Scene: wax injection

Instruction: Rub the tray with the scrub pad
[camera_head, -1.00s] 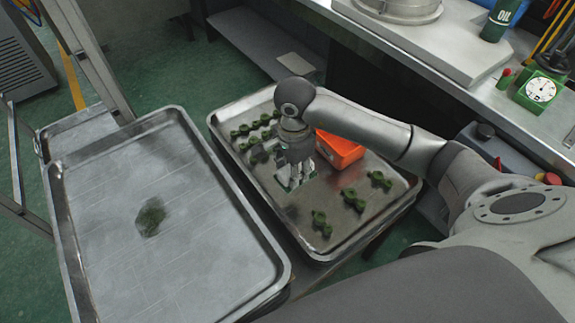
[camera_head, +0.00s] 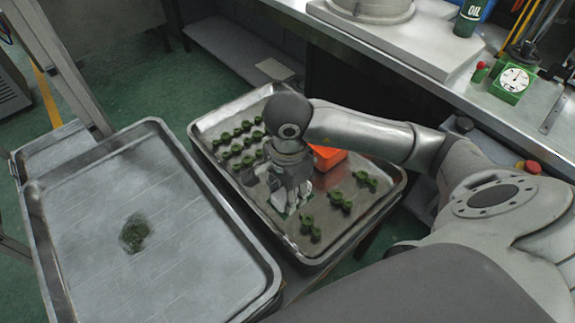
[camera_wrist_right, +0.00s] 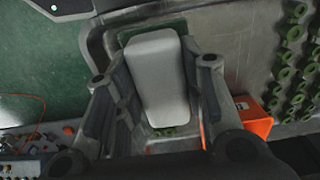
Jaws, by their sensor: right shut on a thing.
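My right gripper (camera_head: 289,200) is in the head view, low over the right-hand metal tray (camera_head: 225,113). It points down and is shut on the scrub pad, a pale grey block (camera_wrist_right: 157,75) that fills the space between the fingers in the right wrist view. In the head view the fingers hide most of the pad, and I cannot tell whether it touches the tray. A second large metal tray (camera_head: 185,240) stands to the left, with a dark green stain (camera_head: 135,233) near its middle. My left gripper is not in view.
Several green ring-shaped pieces (camera_head: 235,150) lie left of the gripper in the right-hand tray, and a few (camera_head: 340,200) lie right of it. An orange box (camera_head: 328,157) stands close behind the gripper. A bench with a green dial gauge (camera_head: 513,82) is at the right.

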